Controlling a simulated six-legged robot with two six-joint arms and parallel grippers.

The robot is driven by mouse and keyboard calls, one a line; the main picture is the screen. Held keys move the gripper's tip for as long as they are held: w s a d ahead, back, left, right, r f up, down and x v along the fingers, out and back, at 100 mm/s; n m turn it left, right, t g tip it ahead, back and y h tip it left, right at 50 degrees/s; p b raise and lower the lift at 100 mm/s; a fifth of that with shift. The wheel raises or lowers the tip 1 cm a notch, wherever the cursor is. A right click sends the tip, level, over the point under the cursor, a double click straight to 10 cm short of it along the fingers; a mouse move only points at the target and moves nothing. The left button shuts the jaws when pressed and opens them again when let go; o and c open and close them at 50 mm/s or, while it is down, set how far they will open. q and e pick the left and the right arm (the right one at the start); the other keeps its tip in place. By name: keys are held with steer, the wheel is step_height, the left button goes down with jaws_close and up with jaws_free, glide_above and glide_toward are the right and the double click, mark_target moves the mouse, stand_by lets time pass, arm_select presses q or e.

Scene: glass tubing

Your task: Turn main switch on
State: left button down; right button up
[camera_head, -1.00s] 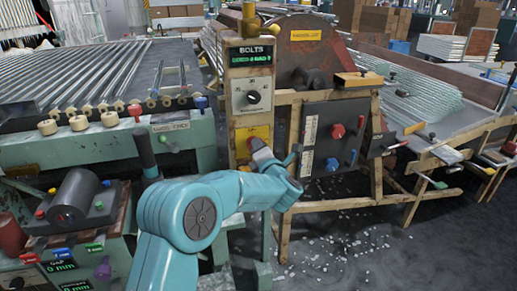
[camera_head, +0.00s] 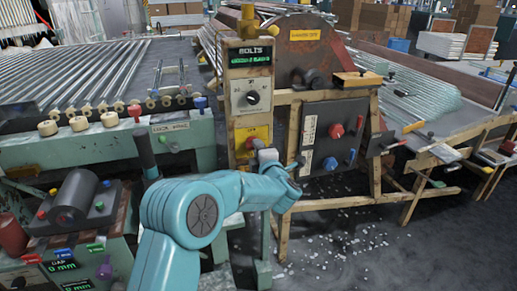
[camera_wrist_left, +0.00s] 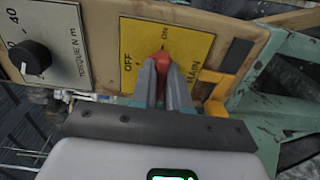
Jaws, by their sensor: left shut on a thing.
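The main switch is a red knob (camera_wrist_left: 162,58) on a yellow plate (camera_wrist_left: 193,45) marked OFF, ON and MAIN, seen in the left wrist view. My left gripper (camera_wrist_left: 166,80) is shut on the red knob, with one finger on each side of it. The fingers hide much of the knob, so its exact setting is hard to read. In the head view the yellow plate (camera_head: 243,133) is low on the wooden control post, and my left gripper (camera_head: 260,147) reaches it from the front. My right gripper is not in view.
Above the plate are a torque dial (camera_head: 252,98) and a green BOLTS display (camera_head: 250,58). A dark panel (camera_head: 333,138) with red and blue knobs stands close to the right. A teal machine bench (camera_head: 100,150) is at the left.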

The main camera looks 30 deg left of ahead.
arm_select(q)
steer(key=shift+f, duration=0.1)
steer(key=c, duration=1.1)
jaws_free()
steer(key=v, duration=1.6)
steer(key=shift+s+d, duration=0.1)
steer(key=shift+s, duration=0.1)
